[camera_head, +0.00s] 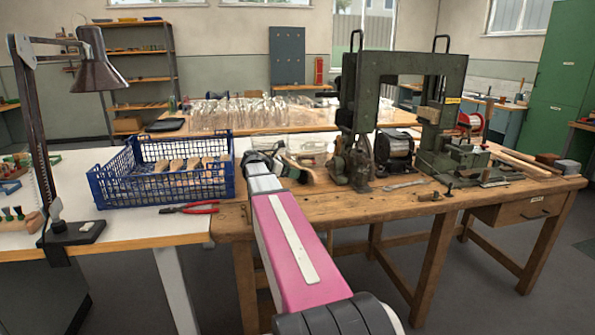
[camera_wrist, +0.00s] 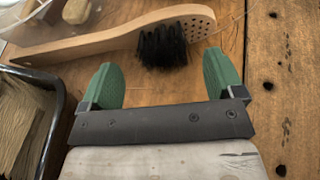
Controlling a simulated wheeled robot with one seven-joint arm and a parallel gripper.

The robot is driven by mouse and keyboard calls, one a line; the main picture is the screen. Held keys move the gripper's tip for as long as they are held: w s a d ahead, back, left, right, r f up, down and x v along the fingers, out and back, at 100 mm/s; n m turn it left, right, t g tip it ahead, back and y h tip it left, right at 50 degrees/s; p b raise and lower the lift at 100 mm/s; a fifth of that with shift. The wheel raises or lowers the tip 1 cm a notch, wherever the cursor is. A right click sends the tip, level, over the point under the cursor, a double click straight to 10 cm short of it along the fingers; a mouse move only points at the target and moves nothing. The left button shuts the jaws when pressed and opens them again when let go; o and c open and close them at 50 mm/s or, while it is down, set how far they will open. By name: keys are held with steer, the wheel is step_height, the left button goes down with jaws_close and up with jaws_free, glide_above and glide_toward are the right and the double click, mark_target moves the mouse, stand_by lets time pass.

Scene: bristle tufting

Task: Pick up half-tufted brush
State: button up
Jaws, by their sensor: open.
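The half-tufted brush (camera_wrist: 110,42) lies on the wooden bench in the wrist view. It has a pale wooden handle running left, a tuft of black bristles (camera_wrist: 162,47), and bare holes at its right end. My gripper (camera_wrist: 162,80) is open and empty, with two green finger pads. The brush lies just beyond the fingertips, with the bristles in line with the gap between them. I cannot tell the height between pads and brush. In the head view my gripper (camera_head: 272,164) is over the bench's left part, and my arm hides much around it.
A dark-rimmed tray of tan fibres (camera_wrist: 22,125) is close at left, and a clear bin is at upper left. A blue crate (camera_head: 162,190) of wooden pieces, red pliers (camera_head: 190,208) and a lamp stand left. A green machine (camera_head: 360,110) stands right of my gripper.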

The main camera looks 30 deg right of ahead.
steer(key=x, duration=0.4)
steer(key=shift+s+d+f, duration=0.1)
steer(key=shift+d+f, duration=0.1)
steer(key=shift+d, duration=0.1)
steer(key=c, duration=1)
steer(key=shift+c, duration=0.2)
steer(key=shift+r, duration=0.1)
